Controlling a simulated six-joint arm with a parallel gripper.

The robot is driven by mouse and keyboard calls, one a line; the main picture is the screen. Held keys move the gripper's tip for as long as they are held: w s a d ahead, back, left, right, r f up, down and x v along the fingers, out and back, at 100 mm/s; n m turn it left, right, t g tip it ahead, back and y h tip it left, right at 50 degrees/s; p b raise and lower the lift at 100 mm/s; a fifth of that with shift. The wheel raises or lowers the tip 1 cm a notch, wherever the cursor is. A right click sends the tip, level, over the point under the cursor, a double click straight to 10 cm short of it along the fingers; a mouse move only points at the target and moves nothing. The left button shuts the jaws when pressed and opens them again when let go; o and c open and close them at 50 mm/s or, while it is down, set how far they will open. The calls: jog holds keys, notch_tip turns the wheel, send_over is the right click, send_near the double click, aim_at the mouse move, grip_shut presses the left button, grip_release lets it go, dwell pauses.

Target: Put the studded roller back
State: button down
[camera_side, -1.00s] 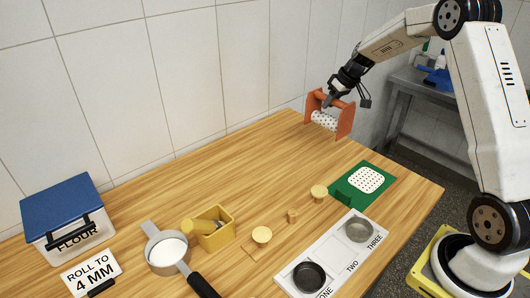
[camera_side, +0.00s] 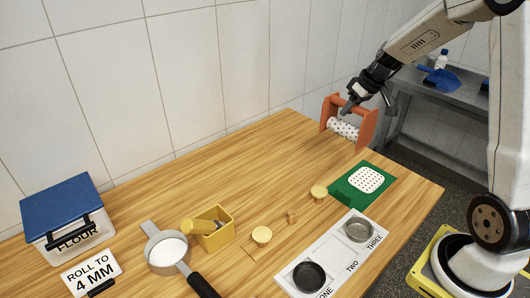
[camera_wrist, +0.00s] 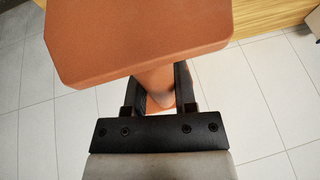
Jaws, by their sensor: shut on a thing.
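The studded roller has orange end plates and a white, dark-dotted drum (camera_side: 342,128). It hangs from my gripper (camera_side: 347,107) over the back right of the table, seemingly clear of the wood. My gripper is shut on the orange bar that joins the plates at the top. In the wrist view, one orange end plate (camera_wrist: 140,38) fills the top, and the bar runs between my fingers (camera_wrist: 160,95). The drum is hidden there.
A green board with a dotted white sheet (camera_side: 367,179) lies in front of the roller. The tiled wall is behind.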

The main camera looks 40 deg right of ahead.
jog(key=w+d+f, duration=0.4)
jog(key=w+f, duration=0.4)
jog(key=w, duration=0.4)
jog(key=shift+d+f, duration=0.25)
jog(key=shift+d, duration=0.15)
jog(key=shift+w+f, duration=0.1)
jog(key=shift+w+d+f, duration=0.1)
jog(key=shift+w+f, duration=0.15)
jog(key=shift+f, duration=0.7)
jog(key=shift+w+d+f, duration=0.1)
jog(key=shift+w+f, duration=0.1)
jog(key=shift+f, duration=0.75)
jog(key=shift+f, duration=0.35)
